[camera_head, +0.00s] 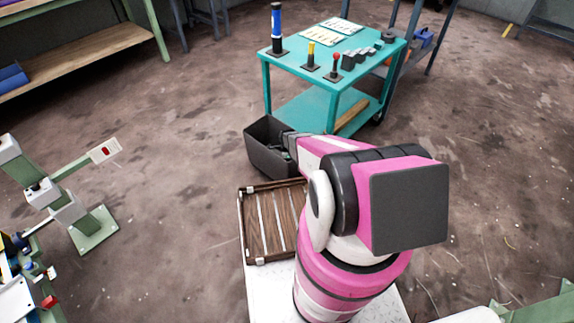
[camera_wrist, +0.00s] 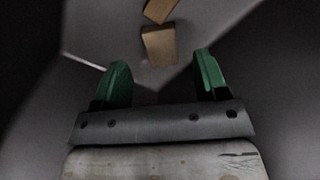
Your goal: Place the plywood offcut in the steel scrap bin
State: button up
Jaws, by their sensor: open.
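The steel scrap bin (camera_head: 262,158) is a dark grey open box on the floor beside the teal cart. My arm reaches over it, and my gripper (camera_head: 288,152) is at its opening, partly hidden by my arm. In the wrist view, the green fingers of my gripper (camera_wrist: 160,80) are spread apart with nothing between them. Two tan wooden pieces, a nearer one (camera_wrist: 158,46) and a farther one (camera_wrist: 159,10), lie beyond the fingertips against grey surfaces that look like the bin's inside. I cannot tell which is the plywood offcut.
The teal cart (camera_head: 300,68) behind the bin carries several small parts, and a wooden strip (camera_head: 352,118) lies on its lower shelf. A brown slatted tray (camera_head: 268,224) is in front of the bin. A green stand (camera_head: 92,232) is at left. Open floor lies right.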

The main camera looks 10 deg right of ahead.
jog(key=s+r+n, duration=0.6)
jog(key=s+r, duration=0.1)
jog(key=r, duration=0.8)
jog(key=s+a+r+n, duration=0.1)
jog(key=s+r+n, duration=0.6)
jog(key=r, duration=0.8)
jog(key=s+a+r+n, duration=0.1)
jog(key=s+r+n, duration=0.5)
jog(key=r, duration=0.9)
jog(key=s, duration=0.2)
jog(key=shift+s+r+n, duration=0.15)
jog(key=shift+s+n, duration=0.2)
jog(key=shift+n, duration=0.05)
